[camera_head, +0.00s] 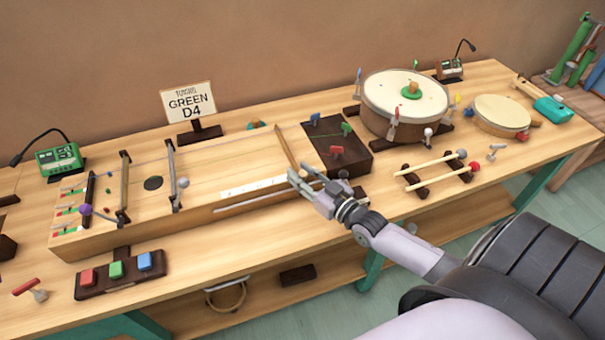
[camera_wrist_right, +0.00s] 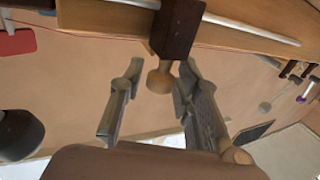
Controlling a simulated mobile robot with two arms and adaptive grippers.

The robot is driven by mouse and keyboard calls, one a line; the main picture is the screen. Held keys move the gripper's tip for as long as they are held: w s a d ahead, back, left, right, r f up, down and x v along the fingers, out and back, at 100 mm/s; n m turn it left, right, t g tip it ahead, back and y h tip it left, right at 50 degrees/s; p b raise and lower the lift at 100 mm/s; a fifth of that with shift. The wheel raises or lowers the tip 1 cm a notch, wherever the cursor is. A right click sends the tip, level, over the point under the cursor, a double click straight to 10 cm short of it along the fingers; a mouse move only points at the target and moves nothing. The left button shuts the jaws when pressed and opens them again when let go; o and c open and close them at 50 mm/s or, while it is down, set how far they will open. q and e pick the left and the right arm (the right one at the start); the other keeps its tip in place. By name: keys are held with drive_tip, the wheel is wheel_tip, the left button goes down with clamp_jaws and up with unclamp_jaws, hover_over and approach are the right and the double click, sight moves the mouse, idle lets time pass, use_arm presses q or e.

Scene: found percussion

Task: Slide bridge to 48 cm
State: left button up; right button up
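The stringed box (camera_head: 235,165) lies along the table. A slim wooden bar, apparently the bridge (camera_head: 286,148), crosses its right part; its near end is by my right gripper (camera_head: 308,190). A pale scale strip (camera_head: 250,188) runs along the near edge; its numbers are too small to read. In the right wrist view, a dark block (camera_wrist_right: 176,32) with a round wooden knob (camera_wrist_right: 159,82) sits at my right gripper (camera_wrist_right: 158,72). The fingers are apart on either side of the knob, with gaps visible. My left gripper is out of view.
A dark block with coloured levers (camera_head: 348,160) stands right of the box. A large drum (camera_head: 405,105) is behind it, and two mallets (camera_head: 430,170) rest to the right. Coloured buttons (camera_head: 116,270) and a sign (camera_head: 188,103) reading GREEN D4 are left.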

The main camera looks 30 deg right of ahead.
clamp_jaws()
idle(0.4)
drive_tip(key=w+a+p, duration=0.1)
drive_tip(key=a+p, duration=0.1)
drive_tip(key=a, duration=0.4)
drive_tip(key=shift+w+a, duration=0.35)
drive_tip(key=shift+a, duration=0.05)
drive_tip(key=shift+o, duration=1.6)
unclamp_jaws()
